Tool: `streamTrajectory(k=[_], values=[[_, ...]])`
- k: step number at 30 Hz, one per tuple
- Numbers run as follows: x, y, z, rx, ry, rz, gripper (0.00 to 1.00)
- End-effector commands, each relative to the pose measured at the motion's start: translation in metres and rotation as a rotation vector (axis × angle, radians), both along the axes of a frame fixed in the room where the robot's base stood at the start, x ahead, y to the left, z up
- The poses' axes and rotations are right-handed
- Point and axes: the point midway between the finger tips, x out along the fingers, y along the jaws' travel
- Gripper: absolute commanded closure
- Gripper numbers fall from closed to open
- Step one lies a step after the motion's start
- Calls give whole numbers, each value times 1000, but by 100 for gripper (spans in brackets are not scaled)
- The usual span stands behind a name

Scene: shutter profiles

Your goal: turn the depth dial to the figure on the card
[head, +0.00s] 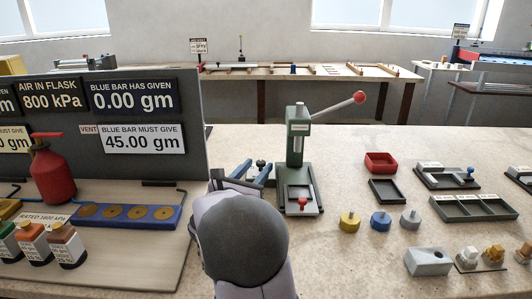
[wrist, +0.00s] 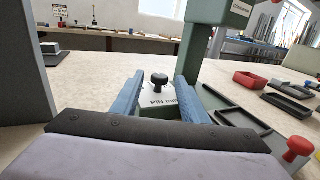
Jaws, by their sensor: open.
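The dial is a black round knob (wrist: 159,79) on a pale plate (wrist: 158,99) with small lettering I cannot read for certain. It stands in the wrist view between the two blue fingers of my gripper (wrist: 161,73). The fingers are apart, one on each side of the knob; I cannot tell whether either touches it. In the head view my gripper (head: 254,171) is left of the green press (head: 298,145), and the dark knob (head: 260,163) shows small between the fingers. No pointer or figure on the dial is legible. I cannot tell which card bears the depth figure.
The press has a lever with a red ball (head: 359,97) and a red knob (head: 303,203) on its base. A grey panel with readouts (head: 143,138) stands left, beside a red flask (head: 53,170). Trays (head: 473,208) and small parts lie right. Bare bench lies behind the trays.

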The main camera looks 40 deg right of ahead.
Motion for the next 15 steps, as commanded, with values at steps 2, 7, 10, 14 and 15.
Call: streamTrajectory(k=[2,7,10,14,15], values=[[1,-2,0,0,0,0,60],[5,-13,0,-1,-1,-1,60],[10,-24,0,0,0,-1,60],[17,-40,0,0,0,-1,60],[19,-45,0,0,0,0,60]])
